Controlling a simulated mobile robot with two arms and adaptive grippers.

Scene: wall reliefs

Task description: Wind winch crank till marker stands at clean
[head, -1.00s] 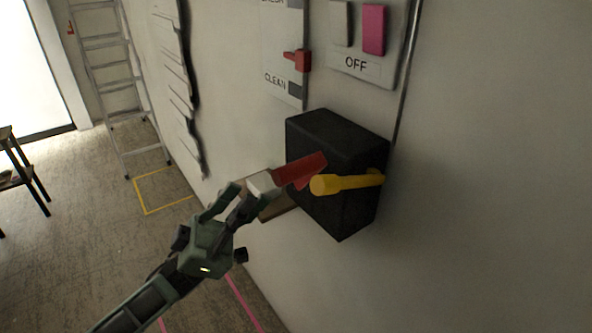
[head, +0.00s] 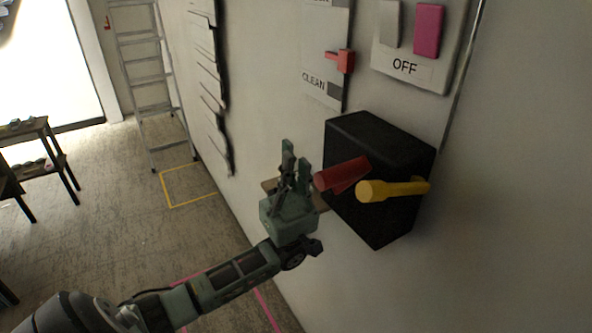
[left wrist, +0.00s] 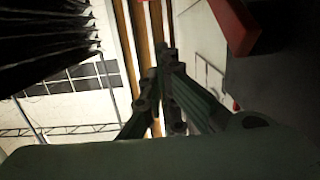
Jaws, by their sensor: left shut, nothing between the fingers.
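A black box (head: 365,150) on the wall carries a red bar-shaped handle (head: 341,174) at its left and a yellow handle (head: 385,190) in front. Which is the winch crank I cannot tell. Above, a red marker (head: 340,60) stands on a pale scale plate (head: 325,45), a little above its CLEAN label (head: 313,82). My left gripper (head: 295,155) is shut and empty, fingers pointing up, left of the red handle and apart from it. In the left wrist view, its fingers (left wrist: 160,70) converge and a red bar (left wrist: 235,25) shows at upper right.
A brown ledge (head: 268,186) shows partly behind my left gripper. An OFF panel (head: 425,50) with a pink switch (head: 430,30) is at upper right. The floor between is open.

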